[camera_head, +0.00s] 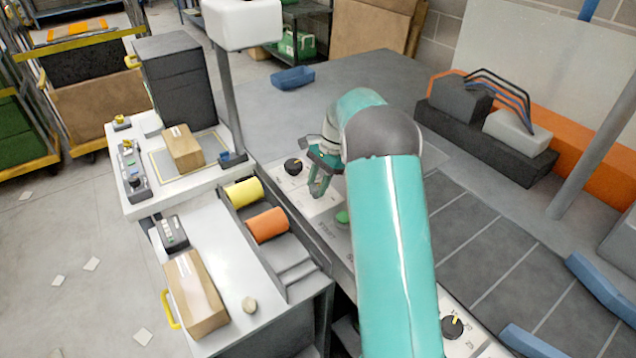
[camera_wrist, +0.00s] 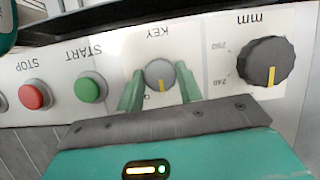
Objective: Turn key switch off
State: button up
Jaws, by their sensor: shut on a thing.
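The key switch (camera_wrist: 158,73) is a round grey knob with a yellow mark, on a white panel strip (camera_wrist: 118,62) under the upside-down word KEY. Its yellow mark points down in the wrist view. My gripper (camera_wrist: 160,79) has its two green fingers on either side of the knob and is shut on it. In the head view my gripper (camera_head: 318,186) reaches down to the panel, and the key switch is hidden behind it. Part of the lettering around the knob is covered by the fingers.
A green START button (camera_wrist: 90,87) and red STOP button (camera_wrist: 34,94) sit left of the key in the wrist view. A black mm dial (camera_wrist: 266,61) is close on the right.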

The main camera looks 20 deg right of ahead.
jog(key=n, duration=0.2)
jog(key=n+g, duration=0.1)
jog(key=n, duration=0.1)
jog(key=shift+w+a+n+g+h, duration=0.1)
jog(key=shift+w+n+g+h, duration=0.05)
jog(key=shift+n+g+h, duration=0.55)
jog(key=shift+n+h, duration=0.2)
jog(key=shift+n, duration=1.1)
jog(key=o, duration=1)
jog(key=v, duration=1.3)
jog(key=shift+w+r, duration=0.25)
jog(key=shift+r, duration=0.1)
